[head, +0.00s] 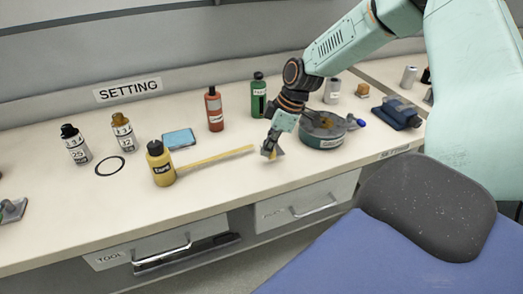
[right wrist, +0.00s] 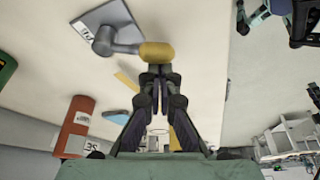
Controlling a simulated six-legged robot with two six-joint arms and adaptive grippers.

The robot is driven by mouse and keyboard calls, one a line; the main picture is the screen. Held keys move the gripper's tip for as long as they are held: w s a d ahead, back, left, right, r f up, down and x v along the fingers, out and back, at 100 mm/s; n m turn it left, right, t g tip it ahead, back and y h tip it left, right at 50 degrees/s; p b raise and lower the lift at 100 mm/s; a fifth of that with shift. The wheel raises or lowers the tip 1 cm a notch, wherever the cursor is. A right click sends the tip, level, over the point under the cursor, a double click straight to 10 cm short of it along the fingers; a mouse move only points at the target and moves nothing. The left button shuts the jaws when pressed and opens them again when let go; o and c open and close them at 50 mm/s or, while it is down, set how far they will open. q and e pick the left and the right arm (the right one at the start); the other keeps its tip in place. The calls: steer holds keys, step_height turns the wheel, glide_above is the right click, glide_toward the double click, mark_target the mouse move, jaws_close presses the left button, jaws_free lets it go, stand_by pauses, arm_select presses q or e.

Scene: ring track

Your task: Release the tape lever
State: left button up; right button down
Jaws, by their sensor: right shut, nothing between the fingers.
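The tape lever shows best in the right wrist view: a blue-grey plate with a white label (right wrist: 92,28), a grey pivot (right wrist: 105,40) and a yellow handle (right wrist: 157,52). In the head view my right gripper (head: 269,153) is low over the bench and largely covers the lever; a small grey part (head: 281,153) shows beside it. My right gripper (right wrist: 158,76) is shut and empty, its fingertips right at the yellow handle in the wrist view. I cannot tell whether they touch it. My left gripper is not in the head view.
A yellow strip (head: 215,160) lies left of the gripper, by a yellow TAPE bottle (head: 160,165). Red (head: 214,110) and green (head: 258,96) bottles stand behind. A teal round device (head: 323,132) is close right. Bare bench (head: 215,190) lies towards the front edge.

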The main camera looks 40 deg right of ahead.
steer(key=shift+s+d+n+g, duration=0.25)
steer(key=shift+n+g, duration=0.05)
steer(key=shift+n, duration=0.5)
steer(key=shift+s+d+n+y, duration=0.25)
steer(key=shift+d+n+y, duration=0.05)
steer(key=shift+n, duration=0.4)
steer(key=shift+s+d+g, duration=0.1)
steer(key=shift+g, duration=0.2)
steer(key=shift+s+d, duration=0.2)
steer(key=shift+d, duration=0.1)
